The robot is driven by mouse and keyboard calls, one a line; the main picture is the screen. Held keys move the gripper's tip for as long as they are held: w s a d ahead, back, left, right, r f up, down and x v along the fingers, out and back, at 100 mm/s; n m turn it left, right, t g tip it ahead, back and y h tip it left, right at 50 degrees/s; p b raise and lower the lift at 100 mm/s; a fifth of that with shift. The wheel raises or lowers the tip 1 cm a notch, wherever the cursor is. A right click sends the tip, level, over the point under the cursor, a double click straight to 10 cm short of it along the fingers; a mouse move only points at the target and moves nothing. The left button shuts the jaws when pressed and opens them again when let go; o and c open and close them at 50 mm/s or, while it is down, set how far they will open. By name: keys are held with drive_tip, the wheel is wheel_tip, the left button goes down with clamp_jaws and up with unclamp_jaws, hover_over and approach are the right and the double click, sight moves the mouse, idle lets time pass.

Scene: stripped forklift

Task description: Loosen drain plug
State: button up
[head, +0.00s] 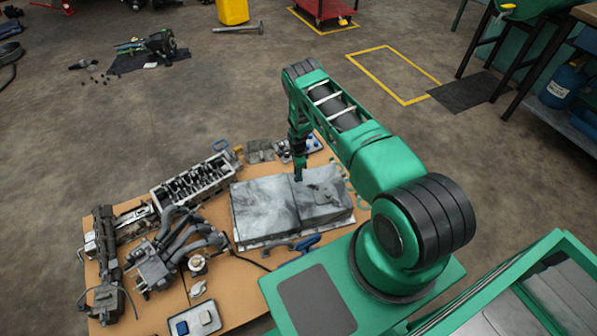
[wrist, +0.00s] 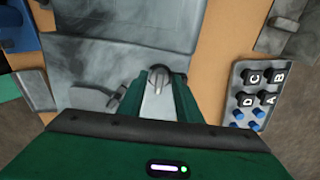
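A large grey metal pan (head: 265,210) with a stepped top lies on the wooden bench. The fingers are apart, with the knob in line with the gap. I cannot tell whether they touch it. The pan (wrist: 85,68) spreads out to the left of the fingers.
In the wrist view a tray (wrist: 236,85) to the right holds black blocks lettered A to D and blue pieces. An engine block (head: 195,183) and manifold parts (head: 170,255) crowd the bench's left side. A blue-handled tool (head: 306,243) lies before the pan.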

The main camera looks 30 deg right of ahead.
drive_tip(key=shift+c, duration=0.3)
clamp_jaws()
drive_tip(key=n, duration=0.4)
drive_tip(key=shift+r, duration=0.1)
drive_tip(key=shift+n, duration=1.2)
drive_tip(key=shift+n, duration=1.2)
drive_tip(key=n, duration=0.4)
drive_tip(key=shift+d+r, duration=0.1)
